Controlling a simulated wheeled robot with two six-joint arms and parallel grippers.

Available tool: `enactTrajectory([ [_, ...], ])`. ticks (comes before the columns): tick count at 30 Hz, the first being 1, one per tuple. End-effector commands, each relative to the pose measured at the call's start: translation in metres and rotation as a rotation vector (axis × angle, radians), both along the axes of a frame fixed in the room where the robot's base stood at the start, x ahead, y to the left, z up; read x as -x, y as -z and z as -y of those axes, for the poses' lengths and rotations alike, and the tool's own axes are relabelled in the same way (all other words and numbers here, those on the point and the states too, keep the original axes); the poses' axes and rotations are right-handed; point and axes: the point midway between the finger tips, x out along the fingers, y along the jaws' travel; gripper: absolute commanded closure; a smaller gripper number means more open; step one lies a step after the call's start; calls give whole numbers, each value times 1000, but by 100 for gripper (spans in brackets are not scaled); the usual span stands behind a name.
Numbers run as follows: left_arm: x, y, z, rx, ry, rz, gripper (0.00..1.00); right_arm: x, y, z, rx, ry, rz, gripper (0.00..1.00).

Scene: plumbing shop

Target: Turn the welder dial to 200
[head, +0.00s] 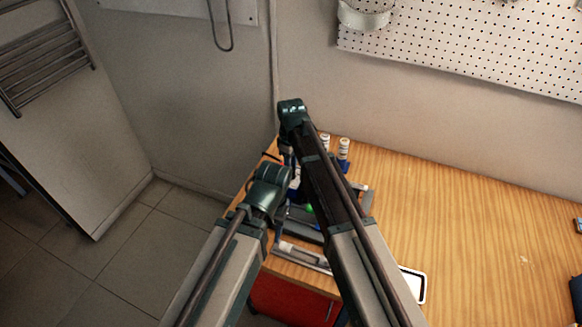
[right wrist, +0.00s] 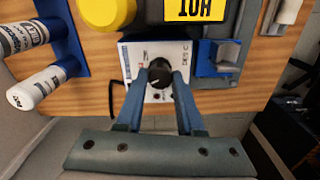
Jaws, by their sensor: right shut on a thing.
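The welder's white front panel (right wrist: 131,58) shows in the right wrist view, with a round black dial (right wrist: 159,70) at its middle. My right gripper (right wrist: 160,79) is shut on the dial, one finger on each side of it. The marks around the dial are too small and too covered to read, so I cannot tell its setting. In the head view my two arms cover most of the welder and the right gripper. My left arm reaches down over the bench's left end; its fingers cannot be made out clearly.
In the right wrist view, white bottles (right wrist: 35,88) stand in a blue rack at left, with a yellow round part (right wrist: 107,12) and a yellow label (right wrist: 195,9) above. The wooden bench (head: 470,230) is largely clear at right; a white-edged tablet (head: 415,284) lies near its front.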

Motion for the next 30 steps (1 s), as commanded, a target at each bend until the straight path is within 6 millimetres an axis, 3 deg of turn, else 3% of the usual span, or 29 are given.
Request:
enactTrajectory([
  [18,0,0,0,0,0,0,50,0,0,0,0,-574,0,100],
  [30,0,0,0,0,0,0,50,0,0,0,0,-833,0,100],
])
